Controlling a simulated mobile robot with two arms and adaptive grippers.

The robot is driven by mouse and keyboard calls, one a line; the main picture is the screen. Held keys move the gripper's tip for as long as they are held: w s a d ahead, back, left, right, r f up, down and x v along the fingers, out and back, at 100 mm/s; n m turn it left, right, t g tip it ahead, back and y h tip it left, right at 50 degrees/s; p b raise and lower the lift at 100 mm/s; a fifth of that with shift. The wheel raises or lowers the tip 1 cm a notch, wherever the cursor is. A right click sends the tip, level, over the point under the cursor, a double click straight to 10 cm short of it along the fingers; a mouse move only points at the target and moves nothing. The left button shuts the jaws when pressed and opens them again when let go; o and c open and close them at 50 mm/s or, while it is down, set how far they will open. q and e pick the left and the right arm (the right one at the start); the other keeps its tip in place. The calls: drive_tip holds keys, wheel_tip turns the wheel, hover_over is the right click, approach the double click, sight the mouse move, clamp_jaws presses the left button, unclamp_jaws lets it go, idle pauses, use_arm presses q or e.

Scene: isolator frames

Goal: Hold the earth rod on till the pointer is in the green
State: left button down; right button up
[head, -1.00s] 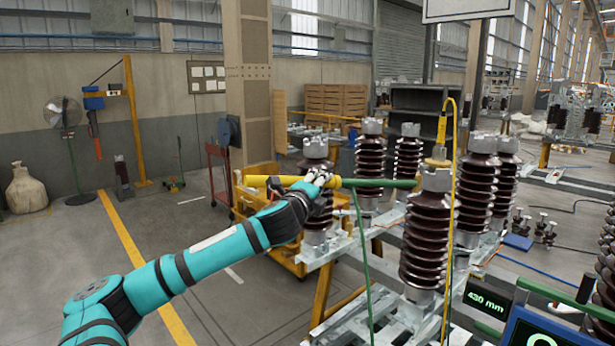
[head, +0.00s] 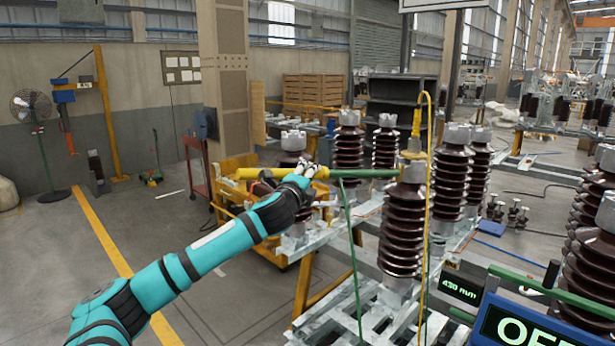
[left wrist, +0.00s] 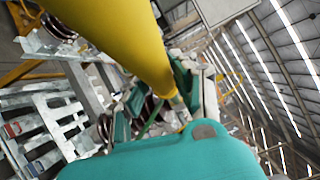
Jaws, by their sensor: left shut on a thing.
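The earth rod has a yellow handle (head: 255,174) and a green front part (head: 365,173), and lies about level. My left gripper (head: 308,170) is shut around the rod near where yellow meets green. The rod's tip is at the metal cap (head: 413,172) of a brown ribbed insulator (head: 403,235); I cannot tell whether it touches. A green cable (head: 351,245) hangs from the rod. In the left wrist view the yellow handle (left wrist: 125,40) fills the upper middle. No pointer or green band is visible. My right gripper is out of view.
A yellow probe (head: 416,125) with a yellow cable stands on the same insulator's cap. Displays at lower right show "430 mm" (head: 460,289) and a cut-off "OF" (head: 525,330). Several other insulators stand close behind on the metal frame. Floor at left is open.

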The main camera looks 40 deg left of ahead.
use_arm(q)
drive_tip(key=shift+w+r+p, duration=0.1)
drive_tip(key=shift+w+p, duration=0.2)
drive_tip(key=shift+w, duration=0.3)
idle(0.9)
drive_tip(key=shift+d, duration=0.1)
idle(2.4)
idle(0.6)
drive_tip(key=shift+s+f, duration=0.2)
drive_tip(key=shift+s, duration=0.3)
drive_tip(key=s+b, duration=0.5)
drive_tip(key=s, duration=0.3)
drive_tip(key=shift+s+a+r, duration=0.2)
drive_tip(key=shift+s+a, duration=0.15)
drive_tip(key=shift+a, duration=0.05)
drive_tip(key=shift+w, duration=0.1)
